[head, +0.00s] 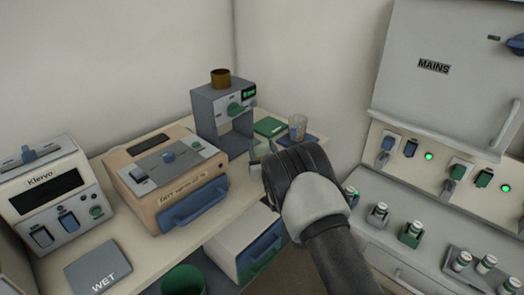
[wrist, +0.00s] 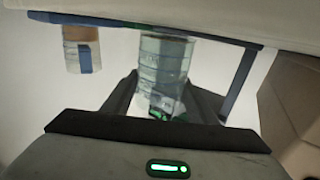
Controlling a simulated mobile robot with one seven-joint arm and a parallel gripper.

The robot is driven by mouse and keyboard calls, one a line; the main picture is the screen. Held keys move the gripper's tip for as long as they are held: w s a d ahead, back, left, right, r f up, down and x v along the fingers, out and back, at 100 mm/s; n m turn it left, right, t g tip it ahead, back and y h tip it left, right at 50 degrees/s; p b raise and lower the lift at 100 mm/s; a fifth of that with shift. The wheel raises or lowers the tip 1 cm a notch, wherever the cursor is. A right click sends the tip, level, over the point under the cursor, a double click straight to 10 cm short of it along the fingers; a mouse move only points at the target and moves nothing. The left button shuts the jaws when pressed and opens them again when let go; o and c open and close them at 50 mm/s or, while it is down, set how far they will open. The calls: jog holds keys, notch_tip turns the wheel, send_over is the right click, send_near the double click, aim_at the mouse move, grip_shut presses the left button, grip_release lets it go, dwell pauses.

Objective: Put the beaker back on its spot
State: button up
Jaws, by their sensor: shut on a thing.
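My gripper (head: 272,165) is at the right end of the bench in the head view, its dark hand covering part of what it holds. A clear glass beaker (head: 261,151) shows beside its fingers. In the wrist view the ringed beaker (wrist: 165,60) stands between the two dark fingers of my gripper (wrist: 165,100), which is shut on it. A second glass vessel (head: 298,127) stands apart on a dark blue pad (head: 315,140) at the back right of the bench. I cannot tell whether the held beaker touches the bench.
A green pad (head: 270,126) lies beside the grey stand (head: 222,110), which has a brown cup (head: 220,78) on top. A tan furnace (head: 165,177) and a Klervo box (head: 50,190) stand left. A mains panel (head: 440,65) and consoles with several small vials stand right.

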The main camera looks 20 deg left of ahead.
jog(key=shift+f, duration=0.25)
jog(key=shift+f, duration=0.25)
jog(key=o, duration=1.6)
jog(key=shift+c, duration=0.2)
